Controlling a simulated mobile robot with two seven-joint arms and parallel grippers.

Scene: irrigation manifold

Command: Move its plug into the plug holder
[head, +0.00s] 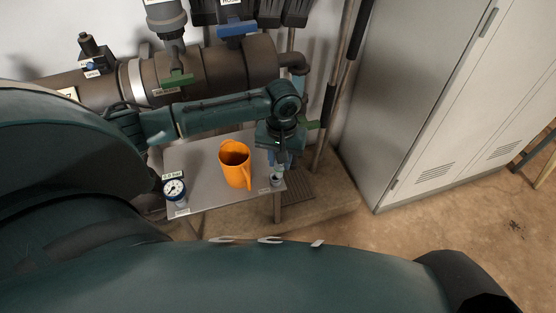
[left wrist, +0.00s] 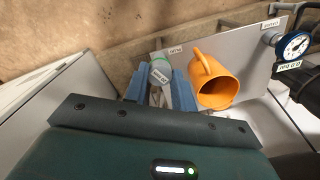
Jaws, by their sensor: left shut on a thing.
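My left gripper (head: 280,163) points down over the right front corner of the small grey table. In the left wrist view its two blue fingers (left wrist: 160,88) are shut on the plug (left wrist: 161,72), a small grey-green piece with a white label. The plug holder (head: 277,180) is a small grey cup at the table's right edge, just below the fingertips. In the left wrist view the held piece and fingers mostly hide the holder, so I cannot tell whether the plug touches it. My right gripper is not in view.
An orange jug (head: 235,165) stands on the grey table (head: 209,196), close to the left gripper. A pressure gauge (head: 174,189) is at the table's left. Brown pipework (head: 215,67) with valves runs behind. A grey cabinet (head: 430,100) stands right; floor before it is clear.

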